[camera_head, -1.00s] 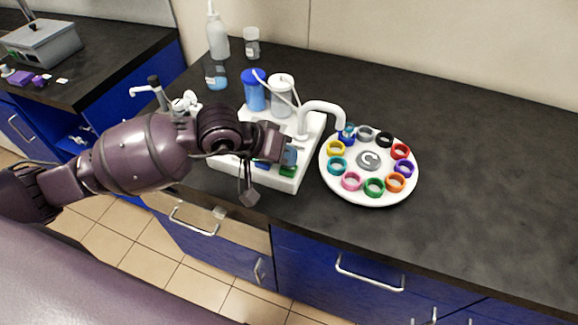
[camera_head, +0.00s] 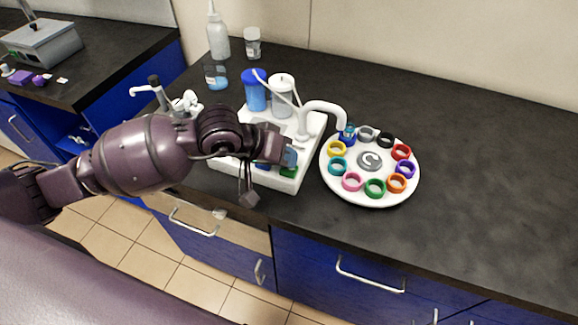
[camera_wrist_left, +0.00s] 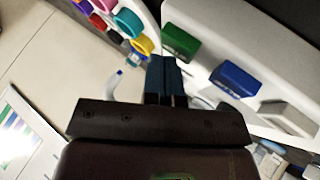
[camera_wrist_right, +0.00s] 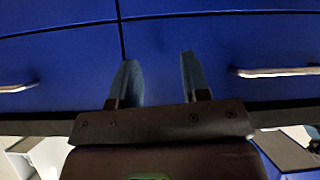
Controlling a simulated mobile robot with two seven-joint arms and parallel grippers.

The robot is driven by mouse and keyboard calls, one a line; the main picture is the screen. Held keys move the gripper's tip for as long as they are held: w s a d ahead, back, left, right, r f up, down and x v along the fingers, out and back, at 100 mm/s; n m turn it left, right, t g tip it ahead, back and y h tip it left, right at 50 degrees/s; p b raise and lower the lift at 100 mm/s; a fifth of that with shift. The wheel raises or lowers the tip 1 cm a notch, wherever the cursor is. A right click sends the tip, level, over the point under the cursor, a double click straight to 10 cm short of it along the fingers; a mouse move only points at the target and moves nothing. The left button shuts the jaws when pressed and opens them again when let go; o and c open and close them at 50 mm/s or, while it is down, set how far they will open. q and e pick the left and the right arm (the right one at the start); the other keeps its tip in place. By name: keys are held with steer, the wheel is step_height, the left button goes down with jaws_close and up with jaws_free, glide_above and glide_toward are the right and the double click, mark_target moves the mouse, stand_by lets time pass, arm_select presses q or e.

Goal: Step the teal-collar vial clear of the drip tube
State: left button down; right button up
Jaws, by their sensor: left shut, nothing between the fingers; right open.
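The teal-collar vial (camera_head: 337,166) sits at the left edge of the round white carousel (camera_head: 350,190). The white drip tube (camera_head: 322,107) arches from the white bioreactor base (camera_head: 309,150), its outlet over a blue-collar vial (camera_head: 347,133) at the carousel's back left. The teal collar is apart from the outlet, with the yellow-collar vial (camera_head: 336,149) between. My left gripper (camera_head: 289,157) is shut and empty over the base's front, near the green button (camera_head: 288,171); its blue fingers (camera_wrist_left: 165,80) show in the left wrist view. My right gripper (camera_wrist_right: 157,62) is open and empty, facing blue cabinet fronts.
A blue button (camera_wrist_left: 236,79) and a white button (camera_wrist_left: 285,117) line the base beside the green one. Blue and white-lidded vessels (camera_head: 254,92) stand behind. Bottles (camera_head: 217,38) stand at the back left. The counter right of the carousel (camera_head: 490,180) is clear.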

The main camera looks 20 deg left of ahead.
arm_select(q)
steer(key=shift+f, duration=0.2)
steer(key=shift+r, duration=0.15)
stand_by(0.5)
steer(key=shift+r, duration=0.75)
steer(key=shift+r+p, duration=1.1)
steer(key=shift+r, duration=1.35)
stand_by(0.7)
